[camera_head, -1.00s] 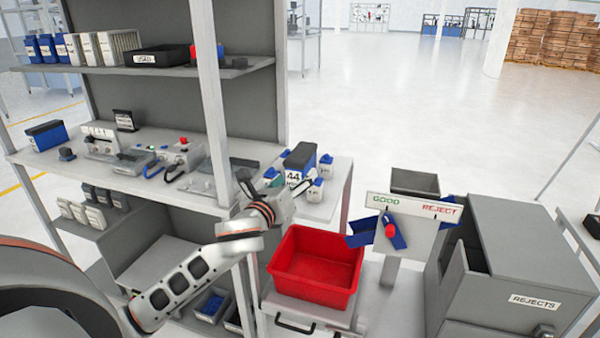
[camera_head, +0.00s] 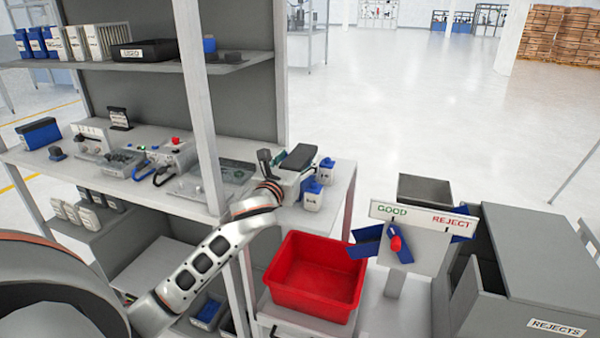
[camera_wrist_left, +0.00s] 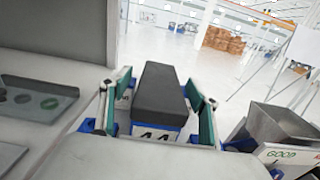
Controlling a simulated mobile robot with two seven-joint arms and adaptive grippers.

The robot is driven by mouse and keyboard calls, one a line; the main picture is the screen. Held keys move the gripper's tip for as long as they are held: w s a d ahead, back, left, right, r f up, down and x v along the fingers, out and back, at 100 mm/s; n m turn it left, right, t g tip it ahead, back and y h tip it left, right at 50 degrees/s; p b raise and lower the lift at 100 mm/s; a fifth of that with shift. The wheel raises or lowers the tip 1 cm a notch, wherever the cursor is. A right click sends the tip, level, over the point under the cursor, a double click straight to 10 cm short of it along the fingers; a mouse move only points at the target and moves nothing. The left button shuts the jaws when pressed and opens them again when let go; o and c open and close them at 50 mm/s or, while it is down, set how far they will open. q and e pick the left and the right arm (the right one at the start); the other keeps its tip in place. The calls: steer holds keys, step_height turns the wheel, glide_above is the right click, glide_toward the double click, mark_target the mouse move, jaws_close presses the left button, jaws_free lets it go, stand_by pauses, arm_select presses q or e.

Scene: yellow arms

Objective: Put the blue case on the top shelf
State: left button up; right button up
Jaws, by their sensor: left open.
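The blue case, with a dark top and a white "44" label, stands on the right end of the bench (camera_head: 300,157). In the left wrist view the case (camera_wrist_left: 160,92) sits between the two fingers of my left gripper (camera_wrist_left: 158,79). These fingers are open, one on each side; I cannot tell whether they touch it. In the head view my left gripper (camera_head: 284,170) hides most of the case's front. My right gripper is not in view.
Small blue-and-white bottles (camera_head: 313,194) stand close to the case. A grey post (camera_head: 200,105) rises at the shelf's front. Blue and white boxes and a black tray (camera_head: 150,51) occupy the shelf's left. A red bin (camera_head: 315,278) sits below the bench.

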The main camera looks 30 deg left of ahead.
arm_select(q)
steer(key=shift+x, duration=0.95)
steer(key=c, duration=1.6)
steer(key=shift+r, duration=0.1)
steer(key=shift+c, duration=0.5)
